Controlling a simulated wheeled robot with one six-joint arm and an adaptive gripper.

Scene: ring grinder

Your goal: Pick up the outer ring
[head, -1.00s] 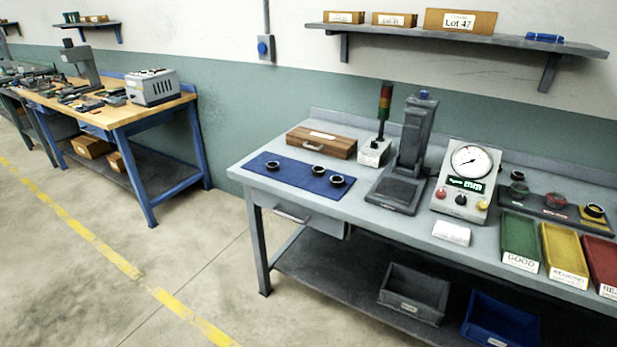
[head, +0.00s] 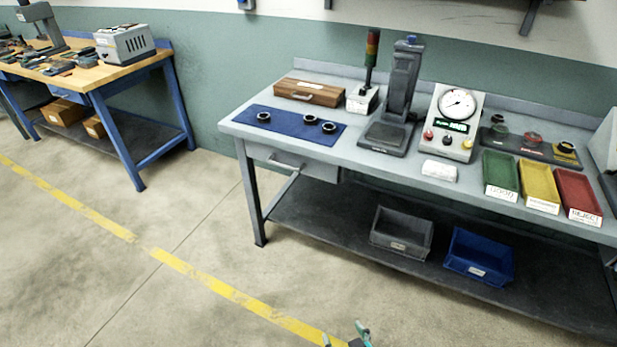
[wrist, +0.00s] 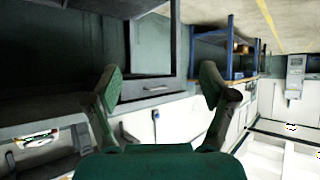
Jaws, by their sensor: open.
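Several dark rings show on the bench. On the blue mat (head: 285,134) lie a ring at the left (head: 264,117), a middle ring (head: 310,120) and a right ring (head: 329,127). The last two are close together. I cannot tell which one is the outer ring. My gripper (head: 347,335) shows only its tips at the bottom edge of the head view, in front of the bench and well away from the mat. In the wrist view my gripper (wrist: 160,86) has its two green fingers spread wide, with nothing between them. No ring on the mat can be made out there.
The grey bench (head: 234,127) also holds a wooden case (head: 309,93), a signal light (head: 371,62), a press-like stand (head: 402,85), a dial gauge box (head: 452,118) and green, yellow and red trays (head: 540,183). Bins stand on its lower shelf. The floor in front is clear.

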